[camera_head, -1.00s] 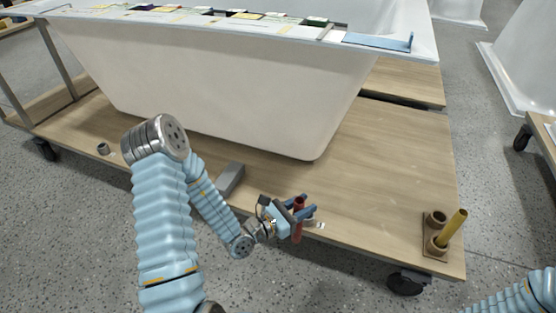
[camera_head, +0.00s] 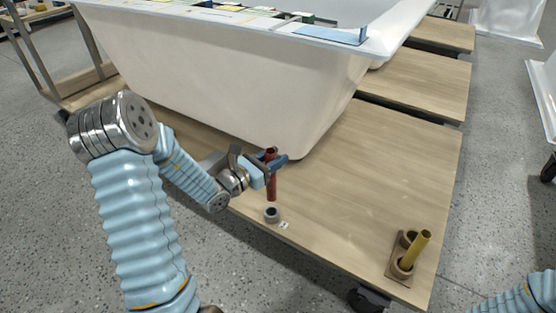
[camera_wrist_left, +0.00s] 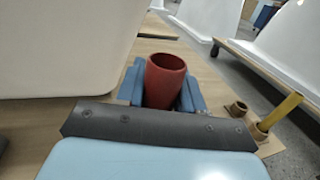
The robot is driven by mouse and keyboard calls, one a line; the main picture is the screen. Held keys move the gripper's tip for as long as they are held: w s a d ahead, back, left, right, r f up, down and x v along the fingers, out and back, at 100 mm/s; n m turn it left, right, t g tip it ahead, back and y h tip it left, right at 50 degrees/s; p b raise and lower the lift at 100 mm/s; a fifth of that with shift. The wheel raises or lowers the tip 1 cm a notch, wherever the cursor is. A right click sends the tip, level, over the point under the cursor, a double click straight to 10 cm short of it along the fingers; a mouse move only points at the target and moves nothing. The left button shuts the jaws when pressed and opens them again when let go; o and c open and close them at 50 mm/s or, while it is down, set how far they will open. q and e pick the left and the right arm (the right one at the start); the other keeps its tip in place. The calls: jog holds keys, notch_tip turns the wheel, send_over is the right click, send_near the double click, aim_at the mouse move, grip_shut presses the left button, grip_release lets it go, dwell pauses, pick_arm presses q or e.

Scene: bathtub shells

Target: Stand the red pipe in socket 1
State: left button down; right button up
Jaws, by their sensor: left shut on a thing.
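My left gripper (camera_head: 270,165) is shut on the red pipe (camera_head: 272,185) near its top and holds it upright. In the left wrist view the pipe's open red top (camera_wrist_left: 166,76) shows between the blue fingers. A short grey ring-shaped socket (camera_head: 271,214) is on the wooden board near its edge, just below the pipe's lower end in the head view. The pipe's foot looks clear of the socket; how high it is above the board I cannot tell. A small white label lies beside the socket; its text is too small to read.
A brown holder (camera_head: 393,267) with two round sockets is at the board's right corner; a yellow pipe (camera_head: 416,248) leans in one. The white bathtub shell (camera_head: 215,85) stands behind the gripper. The board (camera_head: 350,190) between is clear. My right arm shows at bottom right.

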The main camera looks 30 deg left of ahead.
aim_at(274, 182)
pick_arm(q)
jog(key=shift+a+r, duration=0.15)
jog(key=shift+r, duration=0.05)
jog(key=shift+f, duration=0.1)
jog(key=shift+f+b, duration=2.35)
jog(key=shift+f, duration=0.5)
jog(key=shift+f+b, duration=1.05)
jog(key=shift+f, duration=1.25)
jog(key=c, duration=0.6)
grip_release()
jog(key=p+v, duration=0.1)
jog(key=v, duration=1.2)
jog(key=shift+s, duration=0.45)
